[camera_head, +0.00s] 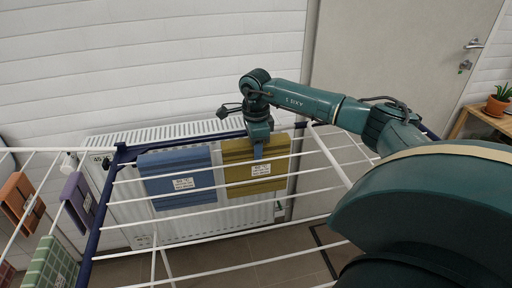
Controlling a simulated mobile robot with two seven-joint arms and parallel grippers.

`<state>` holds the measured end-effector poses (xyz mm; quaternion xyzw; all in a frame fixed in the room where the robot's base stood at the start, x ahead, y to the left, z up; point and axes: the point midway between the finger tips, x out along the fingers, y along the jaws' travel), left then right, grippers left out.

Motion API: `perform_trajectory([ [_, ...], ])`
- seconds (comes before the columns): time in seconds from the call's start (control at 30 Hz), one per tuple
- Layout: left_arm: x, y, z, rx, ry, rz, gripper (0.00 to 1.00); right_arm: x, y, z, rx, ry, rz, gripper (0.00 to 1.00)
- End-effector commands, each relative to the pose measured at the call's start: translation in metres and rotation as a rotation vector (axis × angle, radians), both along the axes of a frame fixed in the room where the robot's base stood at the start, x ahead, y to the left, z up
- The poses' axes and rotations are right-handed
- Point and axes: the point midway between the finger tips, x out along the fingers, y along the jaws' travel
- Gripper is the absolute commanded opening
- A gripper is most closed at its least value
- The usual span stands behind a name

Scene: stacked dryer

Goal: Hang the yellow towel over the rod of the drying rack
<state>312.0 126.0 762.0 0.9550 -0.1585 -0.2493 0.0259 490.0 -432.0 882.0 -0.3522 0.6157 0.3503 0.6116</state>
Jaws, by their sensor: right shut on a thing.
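The yellow towel (235,175) is a folded olive-yellow piece with a white label, upright at the far side of the drying rack, right of a blue towel (165,175). My right gripper (258,153) comes down from above and is shut on the yellow towel near its upper middle. The drying rack (98,215) has a dark blue frame and white rods. White rods pass in front of the towel in this view. I cannot tell whether the towel rests on a rod. My left gripper is not in view.
A white radiator (150,228) stands against the wall behind the rack. Purple (78,200), orange (20,200) and green checked (50,265) cloths hang at the left. A door (420,50) and a potted plant (497,103) are at the right. The rack's middle rods are bare.

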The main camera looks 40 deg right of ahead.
Motion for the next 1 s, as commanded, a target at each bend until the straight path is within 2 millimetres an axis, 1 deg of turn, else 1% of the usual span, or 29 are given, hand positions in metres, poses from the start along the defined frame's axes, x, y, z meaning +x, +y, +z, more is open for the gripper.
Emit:
perform_trajectory([
  [0.17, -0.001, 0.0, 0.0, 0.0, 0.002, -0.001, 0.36, 0.0, 0.0, 0.001, 0.0, -0.002, 0.0, 0.0],
  [0.2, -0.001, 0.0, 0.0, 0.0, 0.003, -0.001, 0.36, 0.0, 0.0, 0.001, 0.0, -0.002, 0.0, 0.36],
  [0.5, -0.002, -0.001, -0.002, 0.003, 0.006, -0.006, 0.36, 0.0, 0.0, 0.001, 0.0, -0.001, 0.0, 0.6],
  [0.77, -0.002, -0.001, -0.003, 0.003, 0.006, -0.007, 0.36, 0.0, 0.0, 0.001, 0.0, 0.001, 0.0, 0.6],
  [0.87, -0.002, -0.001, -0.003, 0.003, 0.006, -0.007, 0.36, 0.001, 0.0, 0.01, 0.0, -0.002, 0.0, 0.6],
  [0.97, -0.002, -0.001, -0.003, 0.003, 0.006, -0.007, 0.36, 0.001, 0.0, 0.027, -0.001, -0.005, 0.0, 0.6],
  [1.0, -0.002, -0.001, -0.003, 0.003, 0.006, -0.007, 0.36, 0.001, 0.0, 0.036, -0.002, -0.005, 0.0, 0.6],
])
